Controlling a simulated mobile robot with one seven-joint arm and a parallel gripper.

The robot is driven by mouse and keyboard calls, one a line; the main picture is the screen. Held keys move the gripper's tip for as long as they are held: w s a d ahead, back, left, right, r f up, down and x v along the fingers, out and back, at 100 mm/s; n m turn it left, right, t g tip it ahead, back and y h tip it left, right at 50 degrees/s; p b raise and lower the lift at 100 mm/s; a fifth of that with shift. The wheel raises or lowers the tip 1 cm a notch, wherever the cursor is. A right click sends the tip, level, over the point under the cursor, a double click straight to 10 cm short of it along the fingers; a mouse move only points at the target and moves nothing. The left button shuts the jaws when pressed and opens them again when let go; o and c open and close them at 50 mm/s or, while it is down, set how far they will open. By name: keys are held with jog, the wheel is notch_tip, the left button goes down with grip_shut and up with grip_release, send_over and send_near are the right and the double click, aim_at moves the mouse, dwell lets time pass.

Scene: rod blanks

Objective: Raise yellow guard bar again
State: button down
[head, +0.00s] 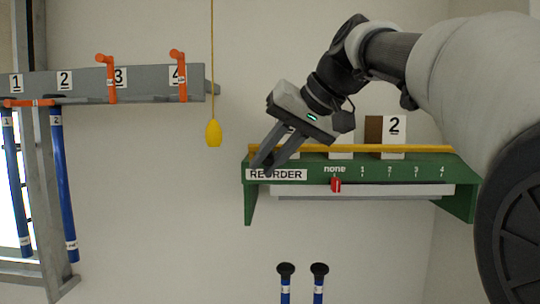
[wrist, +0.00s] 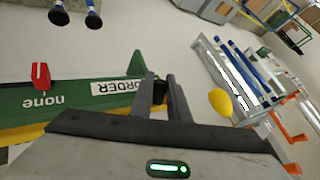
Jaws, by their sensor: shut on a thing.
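The yellow guard bar (head: 360,149) runs level along the top front edge of the green shelf (head: 420,168), in front of the white cards. My gripper (head: 264,162) reaches down from the upper right to the bar's left end, just above the REORDER label. Its fingers are shut on the bar; the exact contact is partly hidden. In the wrist view the gripper (wrist: 160,98) is beside the shelf's labelled end, and part of the yellow bar (wrist: 22,134) shows along the shelf, partly covered by my gripper's body.
A red slider (head: 336,185) is at "none" on the shelf front. A card marked 2 (head: 394,126) stands behind the bar. A yellow pull (head: 213,133) hangs on a cord left of my gripper. A grey rack (head: 140,86) with orange hooks and blue rods (head: 64,185) stands left.

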jog(key=shift+w+r+m+g, duration=0.2)
jog(key=shift+r+m+g, duration=0.15)
jog(key=shift+g, duration=0.5)
jog(key=shift+w+r+m+g, duration=0.25)
jog(key=shift+r+g, duration=0.1)
jog(key=shift+g, duration=0.5)
jog(key=shift+r, duration=0.1)
jog(key=c, duration=1.7)
grip_release()
jog(key=shift+s+r, duration=0.1)
jog(key=shift+s, duration=0.05)
